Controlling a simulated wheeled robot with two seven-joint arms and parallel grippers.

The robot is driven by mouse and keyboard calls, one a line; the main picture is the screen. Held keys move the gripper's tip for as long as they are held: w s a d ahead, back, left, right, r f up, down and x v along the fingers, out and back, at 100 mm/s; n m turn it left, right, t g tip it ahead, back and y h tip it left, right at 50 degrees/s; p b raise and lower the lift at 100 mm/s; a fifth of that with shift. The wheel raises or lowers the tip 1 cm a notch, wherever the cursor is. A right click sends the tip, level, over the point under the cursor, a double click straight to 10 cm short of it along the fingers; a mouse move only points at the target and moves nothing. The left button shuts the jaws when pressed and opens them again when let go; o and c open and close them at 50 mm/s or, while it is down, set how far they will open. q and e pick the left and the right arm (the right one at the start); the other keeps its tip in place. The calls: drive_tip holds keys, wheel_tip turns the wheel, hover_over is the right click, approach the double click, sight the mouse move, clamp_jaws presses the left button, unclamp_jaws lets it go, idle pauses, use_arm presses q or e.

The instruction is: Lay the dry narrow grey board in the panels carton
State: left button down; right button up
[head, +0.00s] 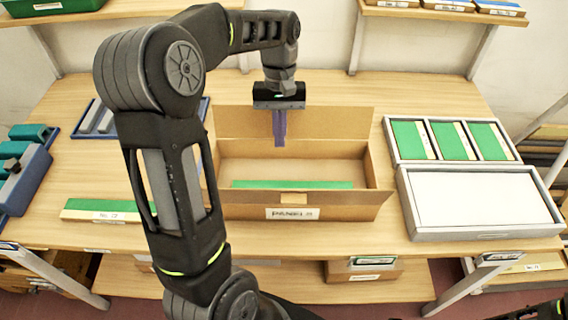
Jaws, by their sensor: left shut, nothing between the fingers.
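The panels carton (293,213) is an open cardboard box with raised flaps, in the middle of the table in the head view. A green-topped board (292,184) lies inside along its near wall. Narrow grey pieces (95,116) lie in a blue tray (75,134) at the left, partly hidden by my arm; I cannot tell which is the dry narrow grey board. My left gripper (280,142) points down over the carton's far part, shut and empty.
A green board (100,209) lies left of the carton. A tray of green panels (391,140) and a white-topped box (482,198) stand at the right. A blue and teal fixture (22,185) stands at the far left. Shelves (430,12) hang above the table's back.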

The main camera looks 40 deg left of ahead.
sight(281, 178)
use_arm(q)
drive_tip(key=p+x, duration=0.1)
drive_tip(key=x, duration=0.9)
drive_tip(key=shift+w+f, duration=0.1)
